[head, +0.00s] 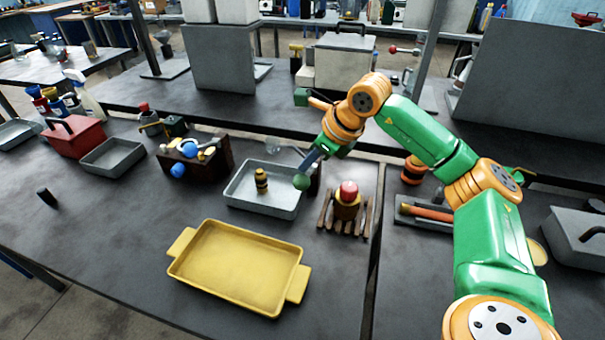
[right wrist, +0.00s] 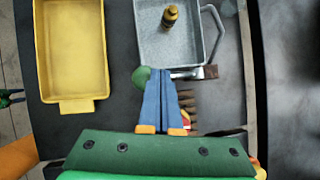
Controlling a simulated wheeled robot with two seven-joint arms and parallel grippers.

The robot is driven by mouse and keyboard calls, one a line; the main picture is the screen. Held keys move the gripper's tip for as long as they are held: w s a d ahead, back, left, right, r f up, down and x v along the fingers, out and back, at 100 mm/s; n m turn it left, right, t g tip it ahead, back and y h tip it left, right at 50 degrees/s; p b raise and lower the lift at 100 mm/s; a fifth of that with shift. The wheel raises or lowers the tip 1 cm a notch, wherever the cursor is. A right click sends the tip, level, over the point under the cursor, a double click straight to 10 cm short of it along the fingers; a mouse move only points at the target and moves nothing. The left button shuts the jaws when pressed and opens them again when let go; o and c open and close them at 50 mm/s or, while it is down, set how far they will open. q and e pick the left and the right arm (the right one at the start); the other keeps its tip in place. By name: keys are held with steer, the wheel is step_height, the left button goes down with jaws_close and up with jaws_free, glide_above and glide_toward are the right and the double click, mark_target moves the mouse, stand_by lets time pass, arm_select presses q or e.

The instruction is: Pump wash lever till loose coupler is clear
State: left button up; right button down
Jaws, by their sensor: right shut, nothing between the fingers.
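A grey wash tray (head: 238,196) stands on the bench. A small brass coupler (head: 261,181) stands upright in it; the coupler also shows in the right wrist view (right wrist: 169,17). A green ball knob (head: 301,182), apparently the wash lever's end, sits at the tray's right front corner. In the right wrist view the knob (right wrist: 141,76) is just left of my fingertips. My right gripper (head: 306,167) is shut and empty, right beside the knob; whether it touches is unclear. The fingers partly hide the lever's bar.
A yellow tray (head: 238,267) lies in front of the wash tray. A slatted wooden stand (head: 346,213) with a red-topped item is close on the right. A brown block (head: 195,153) with blue and yellow parts stands on the left. The bench's left front is mostly clear.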

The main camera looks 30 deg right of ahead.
mark_target(307, 184)
steer(key=shift+s+a+f+b, duration=0.25)
steer(key=shift+a+f+b, duration=0.05)
steer(key=shift+f+b, duration=0.5)
steer(key=shift+s+a+f+b, duration=0.25)
steer(key=shift+f+b, duration=0.6)
steer(key=shift+s+a+f+b, duration=0.25)
steer(key=shift+a+f+b, duration=0.05)
steer(key=shift+f+b, duration=0.5)
stand_by(2.0)
stand_by(0.5)
steer(key=r+p, duration=0.2)
steer(key=p, duration=0.1)
steer(key=shift+w+d+r, duration=0.25)
steer(key=shift+d+r, duration=0.1)
steer(key=shift+r, duration=0.05)
steer(key=shift+w+d+r+p, duration=0.2)
steer(key=shift+d+r+p, duration=0.05)
steer(key=shift+r+p, duration=0.35)
steer(key=shift+w+d+r+p, duration=0.25)
steer(key=shift+r+p, duration=0.2)
steer(key=shift+p, duration=0.15)
steer(key=shift+w+d+r+p, duration=0.2)
steer(key=shift+r+p, duration=0.35)
steer(key=shift+p, duration=0.05)
